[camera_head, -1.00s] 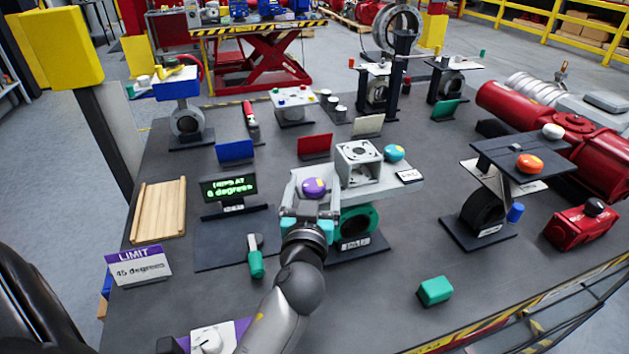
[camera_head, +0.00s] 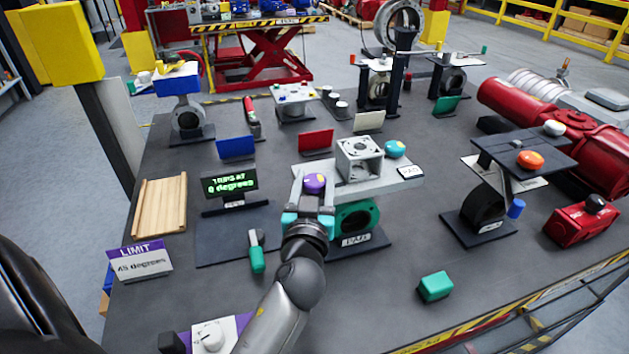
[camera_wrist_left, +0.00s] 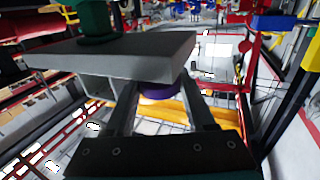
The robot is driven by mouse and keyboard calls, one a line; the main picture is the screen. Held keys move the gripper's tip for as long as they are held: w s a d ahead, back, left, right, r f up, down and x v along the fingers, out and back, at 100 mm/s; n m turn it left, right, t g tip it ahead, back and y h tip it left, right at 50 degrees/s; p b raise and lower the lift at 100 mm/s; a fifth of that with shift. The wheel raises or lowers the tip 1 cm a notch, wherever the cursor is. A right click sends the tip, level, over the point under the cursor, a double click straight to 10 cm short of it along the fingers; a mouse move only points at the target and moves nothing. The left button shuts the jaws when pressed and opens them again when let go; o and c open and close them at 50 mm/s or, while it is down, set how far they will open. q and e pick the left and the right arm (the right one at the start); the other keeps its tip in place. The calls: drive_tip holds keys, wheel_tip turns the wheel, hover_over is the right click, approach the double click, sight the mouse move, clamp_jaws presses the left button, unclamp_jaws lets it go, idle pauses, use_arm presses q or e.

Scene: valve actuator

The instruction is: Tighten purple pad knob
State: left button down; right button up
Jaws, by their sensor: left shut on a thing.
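The purple pad knob (camera_head: 314,183) is a round knob with a small yellow mark, at the left end of a light grey plate (camera_head: 400,185) on the teal valve body labelled PAD (camera_head: 357,217). My left gripper (camera_head: 313,200) comes up from below in the picture and is shut on the knob. In the left wrist view the purple knob (camera_wrist_left: 160,92) shows between the two fingers (camera_wrist_left: 160,100), close to the plate's edge (camera_wrist_left: 170,65). Part of the knob is hidden there. My right gripper is not in view.
A grey cube-shaped bracket (camera_head: 358,158) and a turquoise knob (camera_head: 395,149) sit on the same plate. A display (camera_head: 229,186) reading 0 degrees stands to the left, above a green-handled tool (camera_head: 257,258). A green block (camera_head: 435,287) lies at right front, with clear tabletop around it.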

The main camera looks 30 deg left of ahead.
use_arm(q)
drive_tip(key=shift+r+m+t+h+p, duration=0.15)
drive_tip(key=shift+m+t+h+p, duration=0.35)
drive_tip(key=shift+m+h+p, duration=0.6)
drive_tip(key=m+h+p, duration=0.1)
drive_tip(key=h, duration=0.1)
drive_tip(key=m+t+h+p, duration=0.1)
drive_tip(key=m+h+p, duration=0.1)
drive_tip(key=h, duration=0.1)
drive_tip(key=shift+a+r+h, duration=0.1)
drive_tip(key=shift+h, duration=0.2)
drive_tip(key=m+h+p, duration=0.1)
drive_tip(key=m+h, duration=0.1)
drive_tip(key=h, duration=0.2)
drive_tip(key=shift+m, duration=0.3)
drive_tip(key=h, duration=0.1)
drive_tip(key=m+g+h, duration=0.1)
drive_tip(key=shift+f+m+h, duration=0.2)
drive_tip(key=shift+m+h, duration=0.1)
drive_tip(key=shift+w+f+m+g+h+b, duration=0.1)
drive_tip(key=shift+m+g+h+b, duration=0.4)
drive_tip(key=shift+m+h, duration=0.5)
drive_tip(key=m+g+h+b, duration=0.5)
drive_tip(key=g+h+b, duration=0.1)
drive_tip(key=b, duration=0.2)
drive_tip(key=shift+h, duration=0.4)
drive_tip(key=shift+m+g+h+b, duration=0.5)
drive_tip(key=shift+m+g+b, duration=0.35)
drive_tip(key=shift+b, duration=0.3)
drive_tip(key=shift+g, duration=0.25)
